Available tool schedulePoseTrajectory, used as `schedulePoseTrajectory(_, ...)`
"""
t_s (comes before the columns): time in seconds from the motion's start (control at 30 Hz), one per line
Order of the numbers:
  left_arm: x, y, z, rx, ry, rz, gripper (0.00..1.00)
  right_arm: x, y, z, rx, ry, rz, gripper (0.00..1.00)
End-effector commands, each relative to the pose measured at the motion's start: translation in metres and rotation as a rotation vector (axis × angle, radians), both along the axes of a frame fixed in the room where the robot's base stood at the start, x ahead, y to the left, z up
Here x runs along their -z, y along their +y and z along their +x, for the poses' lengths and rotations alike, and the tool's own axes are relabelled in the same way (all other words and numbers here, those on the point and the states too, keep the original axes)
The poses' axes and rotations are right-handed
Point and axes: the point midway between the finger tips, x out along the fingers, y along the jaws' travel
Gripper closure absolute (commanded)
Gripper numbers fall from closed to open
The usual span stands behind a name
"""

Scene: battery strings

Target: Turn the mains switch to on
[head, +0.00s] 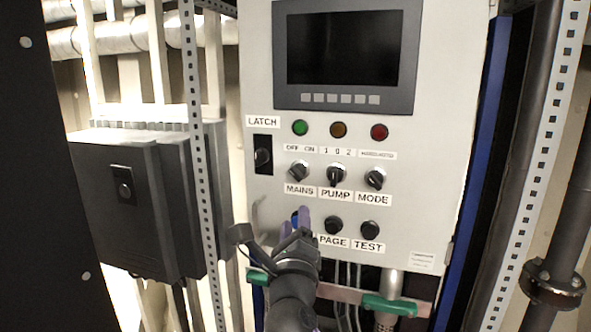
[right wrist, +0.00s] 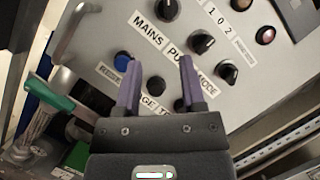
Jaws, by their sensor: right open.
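The mains switch (head: 299,171) is a black rotary knob on the light grey panel, below an OFF/ON label and above the MAINS label. In the right wrist view the mains switch (right wrist: 167,10) is at the top edge, partly cut off. I cannot tell surely which way it points. My right gripper (head: 298,218) is open and empty, with purple fingers, below the MAINS label and apart from the knob. In the right wrist view its fingertips (right wrist: 161,62) are spread in front of the panel below the MAINS and PUMP labels. My left gripper is not in view.
The pump knob (head: 336,174) and mode knob (head: 375,178) sit to the right of the mains switch. Page (head: 333,224) and test (head: 369,230) buttons are lower. A blue button (right wrist: 123,60) is beside my fingers. A latch (head: 263,155) is left; a metal handle (right wrist: 70,38) protrudes.

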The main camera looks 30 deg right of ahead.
Motion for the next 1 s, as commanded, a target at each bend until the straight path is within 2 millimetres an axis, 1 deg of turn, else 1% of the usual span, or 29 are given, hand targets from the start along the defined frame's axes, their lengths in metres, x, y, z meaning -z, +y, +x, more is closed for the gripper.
schedulePoseTrajectory(0.03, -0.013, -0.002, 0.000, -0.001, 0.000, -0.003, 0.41, -0.020, 0.000, -0.002, -0.014, -0.022, 0.034, 0.49)
schedulePoseTrajectory(0.07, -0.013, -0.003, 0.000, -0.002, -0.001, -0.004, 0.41, -0.023, 0.000, -0.002, -0.019, -0.029, 0.049, 0.49)
schedulePoseTrajectory(0.17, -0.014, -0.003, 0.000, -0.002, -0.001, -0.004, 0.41, -0.026, -0.005, 0.006, -0.026, -0.035, 0.064, 0.49)
schedulePoseTrajectory(0.4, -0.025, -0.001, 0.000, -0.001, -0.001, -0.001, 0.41, -0.040, -0.036, 0.053, -0.025, -0.033, 0.062, 0.49)
schedulePoseTrajectory(0.53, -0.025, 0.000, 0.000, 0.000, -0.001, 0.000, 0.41, -0.043, -0.046, 0.069, -0.025, -0.033, 0.061, 0.49)
schedulePoseTrajectory(0.7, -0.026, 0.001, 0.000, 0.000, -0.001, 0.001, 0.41, -0.045, -0.051, 0.077, -0.027, -0.033, 0.061, 0.49)
schedulePoseTrajectory(0.93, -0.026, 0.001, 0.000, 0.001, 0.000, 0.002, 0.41, -0.045, -0.051, 0.078, -0.027, -0.032, 0.061, 0.49)
schedulePoseTrajectory(0.97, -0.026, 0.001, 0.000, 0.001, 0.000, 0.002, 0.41, -0.045, -0.051, 0.078, -0.027, -0.032, 0.061, 0.55)
schedulePoseTrajectory(1.0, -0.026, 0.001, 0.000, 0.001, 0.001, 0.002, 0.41, -0.045, -0.051, 0.078, -0.027, -0.032, 0.061, 0.63)
